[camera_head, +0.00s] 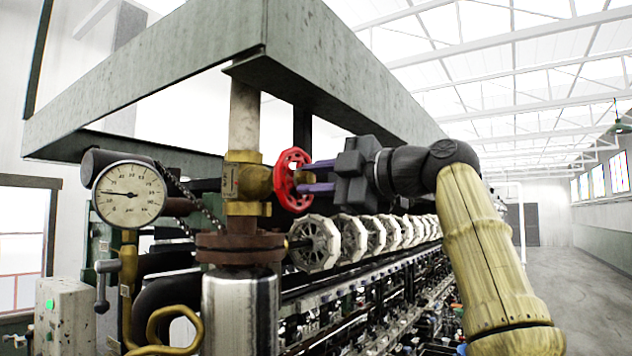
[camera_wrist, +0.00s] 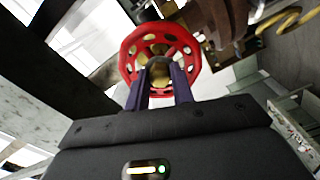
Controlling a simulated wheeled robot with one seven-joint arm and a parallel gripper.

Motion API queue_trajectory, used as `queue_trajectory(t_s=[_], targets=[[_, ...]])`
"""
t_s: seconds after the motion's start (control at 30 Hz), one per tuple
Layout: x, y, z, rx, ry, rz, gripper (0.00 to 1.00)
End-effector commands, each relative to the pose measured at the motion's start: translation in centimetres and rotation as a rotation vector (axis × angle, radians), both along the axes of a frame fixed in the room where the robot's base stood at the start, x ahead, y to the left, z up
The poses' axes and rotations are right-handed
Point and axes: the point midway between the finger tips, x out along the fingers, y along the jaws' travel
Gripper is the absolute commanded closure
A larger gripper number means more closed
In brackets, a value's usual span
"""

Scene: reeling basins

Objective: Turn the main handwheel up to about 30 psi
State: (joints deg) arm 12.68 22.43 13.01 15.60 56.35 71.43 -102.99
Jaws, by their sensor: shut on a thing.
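The main handwheel is a red wheel with round holes (camera_head: 281,186) on a brass valve (camera_head: 246,184) on the vertical pipe. In the wrist view the red wheel (camera_wrist: 191,62) faces me. My gripper (camera_head: 304,177) comes from the right, its two purple fingers level at the wheel's face. In the wrist view the fingers (camera_wrist: 160,78) reach the wheel's near part and are shut on it; the exact contact is partly hidden. The round white pressure gauge (camera_head: 130,209) is left of the valve. Its dark needle points left and slightly up, low on the scale; the small numerals are hard to read.
A grey-green beam frame (camera_head: 160,58) hangs over the valve and arm. A row of pale reels (camera_head: 314,243) runs back just below my gripper. A rusty flange (camera_head: 238,248) on a metal cylinder stands under the valve. Open floor (camera_head: 575,270) lies on the right.

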Motion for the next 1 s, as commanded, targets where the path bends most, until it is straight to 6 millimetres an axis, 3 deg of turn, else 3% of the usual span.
queue_trajectory(t_s=[0.3,0.53,0.57,0.63,1.0], targets=[[0.09,0.03,-0.14,-0.212,-0.265,0.002,0.99],[0.08,-0.05,-0.17,-0.227,-0.281,0.000,0.99],[0.08,-0.05,-0.17,-0.227,-0.281,0.000,0.74],[0.08,-0.05,-0.15,-0.226,-0.280,0.000,0.60],[-0.30,-0.47,-0.11,-0.223,-0.282,-0.001,0.60]])
